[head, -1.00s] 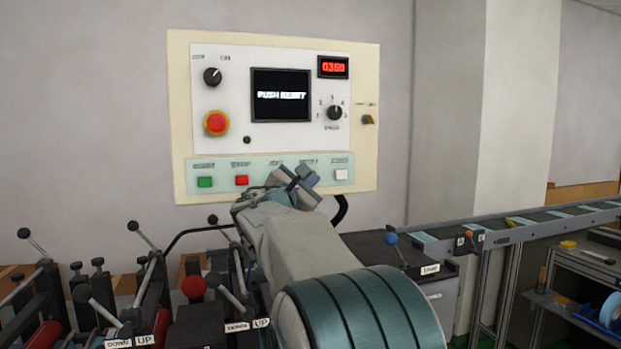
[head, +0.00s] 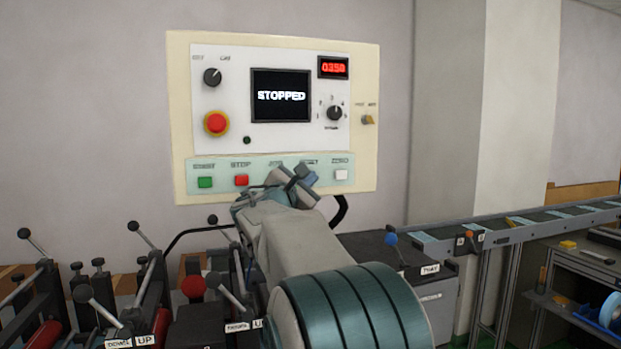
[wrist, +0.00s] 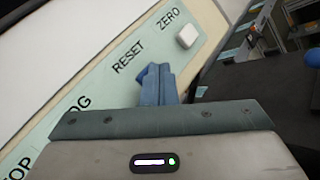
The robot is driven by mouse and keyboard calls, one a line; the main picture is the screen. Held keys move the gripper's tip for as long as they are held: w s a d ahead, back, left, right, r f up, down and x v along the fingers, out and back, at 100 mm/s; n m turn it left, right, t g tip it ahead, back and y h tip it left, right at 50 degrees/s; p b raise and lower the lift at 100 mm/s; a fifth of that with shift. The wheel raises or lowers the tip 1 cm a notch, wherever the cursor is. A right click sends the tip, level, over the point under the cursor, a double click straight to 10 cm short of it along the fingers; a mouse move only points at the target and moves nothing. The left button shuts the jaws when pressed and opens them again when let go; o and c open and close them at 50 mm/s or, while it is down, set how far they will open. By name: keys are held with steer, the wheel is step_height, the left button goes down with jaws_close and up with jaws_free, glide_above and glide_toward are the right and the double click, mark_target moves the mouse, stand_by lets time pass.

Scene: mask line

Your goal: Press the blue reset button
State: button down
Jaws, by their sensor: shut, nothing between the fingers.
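My gripper (head: 303,174) is shut and empty, its fingertips at the panel's lower strip under the RESET label (wrist: 127,57). In the wrist view the closed blue-grey fingers (wrist: 160,84) reach the strip just below that label. The blue reset button is covered by the fingers, or nearly so; I cannot tell a blue patch at the tips from the fingers themselves. Contact with the button cannot be seen. The display (head: 281,96) reads STOPPED.
The strip also carries a green START button (head: 205,182), a red STOP button (head: 241,180) and a white ZERO button (head: 341,174). A red emergency knob (head: 216,123) sits above. Levers (head: 90,294) stand at lower left; a conveyor (head: 520,231) runs at right.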

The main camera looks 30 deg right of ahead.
steer(key=shift+s, duration=0.1)
steer(key=shift+s+a+b, duration=0.25)
steer(key=shift+s+b, duration=0.3)
steer(key=shift+s, duration=0.2)
steer(key=shift+s, duration=0.1)
steer(key=s+b, duration=0.1)
steer(key=s, duration=0.1)
steer(key=s+a+b, duration=0.1)
steer(key=s, duration=0.1)
steer(key=shift+s+a, duration=0.15)
steer(key=shift+s, duration=0.2)
stand_by(0.7)
